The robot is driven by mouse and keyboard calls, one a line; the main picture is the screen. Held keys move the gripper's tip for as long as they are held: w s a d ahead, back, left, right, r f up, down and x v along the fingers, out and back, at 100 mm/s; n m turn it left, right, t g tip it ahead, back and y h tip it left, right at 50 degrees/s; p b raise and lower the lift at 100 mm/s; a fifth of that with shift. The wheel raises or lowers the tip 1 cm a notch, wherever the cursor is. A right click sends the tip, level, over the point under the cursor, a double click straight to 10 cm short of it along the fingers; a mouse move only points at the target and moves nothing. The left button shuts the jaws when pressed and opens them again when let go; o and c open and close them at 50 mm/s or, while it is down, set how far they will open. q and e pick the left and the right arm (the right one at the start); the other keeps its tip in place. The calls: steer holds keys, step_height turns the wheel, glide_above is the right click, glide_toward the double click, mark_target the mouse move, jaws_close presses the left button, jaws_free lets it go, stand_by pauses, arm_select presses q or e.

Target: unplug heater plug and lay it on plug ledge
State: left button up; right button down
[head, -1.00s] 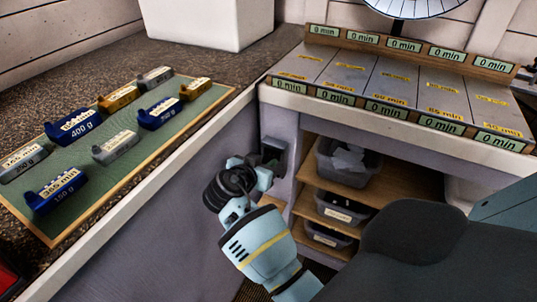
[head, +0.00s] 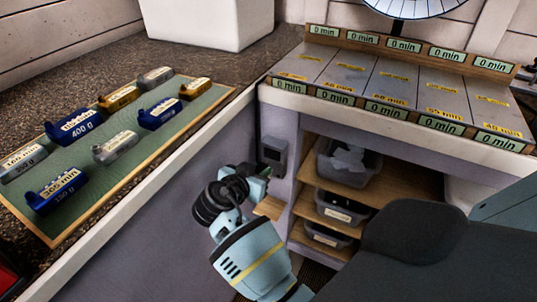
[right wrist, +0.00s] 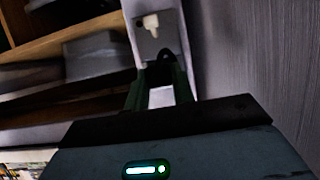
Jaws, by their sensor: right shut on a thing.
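My right gripper (head: 262,178) is just below and in front of the grey wall socket (head: 272,152) on the side panel. In the right wrist view its fingers (right wrist: 160,80) are shut on the dark heater plug (right wrist: 157,70), with a gap between it and the socket plate (right wrist: 175,32). A small cream piece (right wrist: 152,24) shows on that plate. In the head view the plug is mostly hidden by the gripper. The plug ledge, a small wooden shelf (head: 268,207), is below the socket, right of my gripper. My left gripper is not in view.
Wooden shelves with dark bins (head: 347,163) stand to the right. Above them is a bench with "0 min" labels (head: 385,85). On the left counter a green mat (head: 125,125) bears several labelled weights. The counter edge (head: 165,180) runs close to my right arm.

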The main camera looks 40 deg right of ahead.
steer(key=shift+s+a, duration=0.3)
steer(key=shift+a, duration=0.35)
stand_by(0.4)
